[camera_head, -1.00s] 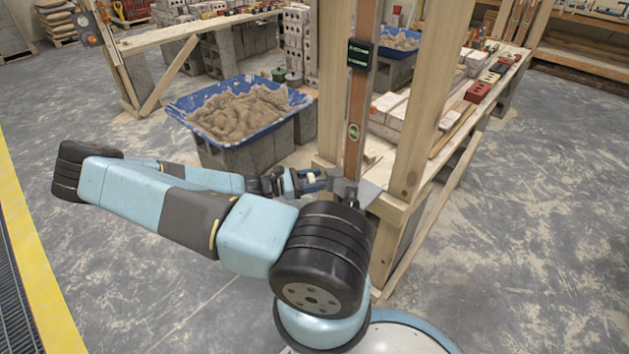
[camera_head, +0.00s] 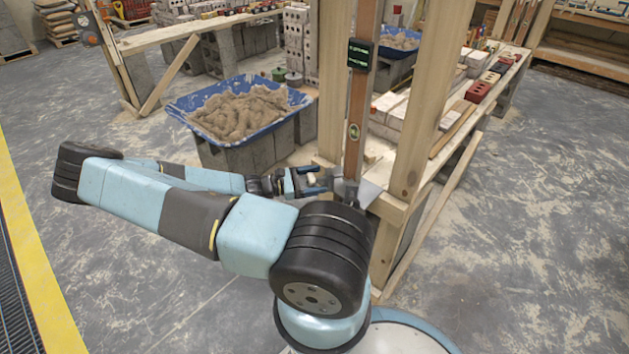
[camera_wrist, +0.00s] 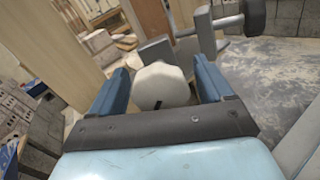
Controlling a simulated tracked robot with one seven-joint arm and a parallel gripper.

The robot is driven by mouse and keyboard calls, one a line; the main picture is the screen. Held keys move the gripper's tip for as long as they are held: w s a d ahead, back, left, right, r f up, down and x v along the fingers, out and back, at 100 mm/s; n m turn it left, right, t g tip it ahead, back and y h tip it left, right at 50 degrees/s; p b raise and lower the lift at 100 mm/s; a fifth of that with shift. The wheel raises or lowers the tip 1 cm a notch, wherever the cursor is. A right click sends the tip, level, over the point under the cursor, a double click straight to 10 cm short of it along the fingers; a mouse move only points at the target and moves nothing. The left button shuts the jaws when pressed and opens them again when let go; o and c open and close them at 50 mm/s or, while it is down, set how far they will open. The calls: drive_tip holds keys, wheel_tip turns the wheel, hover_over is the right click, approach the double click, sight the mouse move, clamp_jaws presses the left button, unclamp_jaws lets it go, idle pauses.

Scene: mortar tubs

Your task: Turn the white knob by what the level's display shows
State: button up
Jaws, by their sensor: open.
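The white knob (camera_wrist: 160,86) is a faceted pale knob with a small dark mark near its lower edge. In the wrist view it sits between the two blue fingers of my gripper (camera_wrist: 162,70), with gaps at both sides. In the head view my gripper (camera_head: 320,180) is open around the small knob (camera_head: 311,180), beside the foot of the level. The level (camera_head: 357,105) is a long brown bar standing upright against the timber frame. Its black display (camera_head: 360,54) shows green marks too small to read. A yellow-green vial (camera_head: 354,132) sits lower on it.
A grey metal bracket (camera_head: 369,191) is at the level's foot. A timber post (camera_head: 425,95) rises close to the right. A blue tub of mortar (camera_head: 187,118) stands on blocks behind my gripper. Open grey floor (camera_head: 530,240) lies at the right.

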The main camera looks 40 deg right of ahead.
drive_tip(key=shift+a, duration=0.1)
drive_tip(key=v, duration=1.3)
drive_tip(key=shift+w+a, duration=0.2)
drive_tip(key=shift+a, duration=0.05)
drive_tip(key=shift+f, duration=0.1)
